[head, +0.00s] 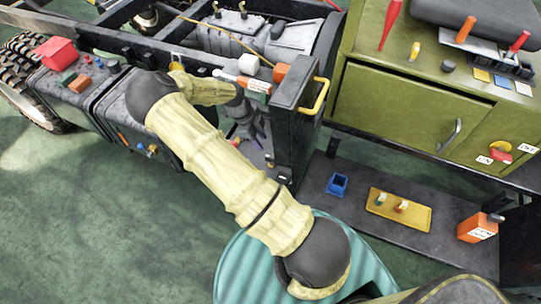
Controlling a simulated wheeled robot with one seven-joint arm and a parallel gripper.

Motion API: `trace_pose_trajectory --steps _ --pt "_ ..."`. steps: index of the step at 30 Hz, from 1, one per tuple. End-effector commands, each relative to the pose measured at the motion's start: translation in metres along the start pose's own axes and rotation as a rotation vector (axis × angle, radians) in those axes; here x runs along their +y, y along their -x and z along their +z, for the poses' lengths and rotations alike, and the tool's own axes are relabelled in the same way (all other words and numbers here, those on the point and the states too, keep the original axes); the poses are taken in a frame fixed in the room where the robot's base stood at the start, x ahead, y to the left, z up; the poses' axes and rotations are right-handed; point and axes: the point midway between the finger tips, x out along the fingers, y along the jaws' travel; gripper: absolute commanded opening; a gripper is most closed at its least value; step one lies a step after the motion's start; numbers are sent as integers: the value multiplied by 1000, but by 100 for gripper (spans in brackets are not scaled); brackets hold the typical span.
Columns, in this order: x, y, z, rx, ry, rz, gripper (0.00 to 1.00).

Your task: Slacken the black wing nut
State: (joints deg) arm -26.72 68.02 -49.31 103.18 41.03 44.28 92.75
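My arm, in a cream sleeve with dark joints, reaches from the bottom right up to the chassis frame (300,100) and bends back to the right. My gripper (262,147) is a dark shape pointing down into the shaded gap left of the frame's upright end post. It is small and dark against the chassis, so I cannot tell whether its fingers are open or shut. I cannot make out the black wing nut; the gripper, the arm or the shade may hide it.
A white-and-orange labelled item (243,80) and a yellow handle (315,97) are close to the gripper. A green cabinet (405,108) stands right. Green floor is open at lower left.

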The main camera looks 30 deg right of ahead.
Motion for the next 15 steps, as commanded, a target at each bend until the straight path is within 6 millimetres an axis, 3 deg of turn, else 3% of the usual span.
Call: trace_pose_trajectory --steps 15 --pt "0 -88 -1 2 0 2 36"
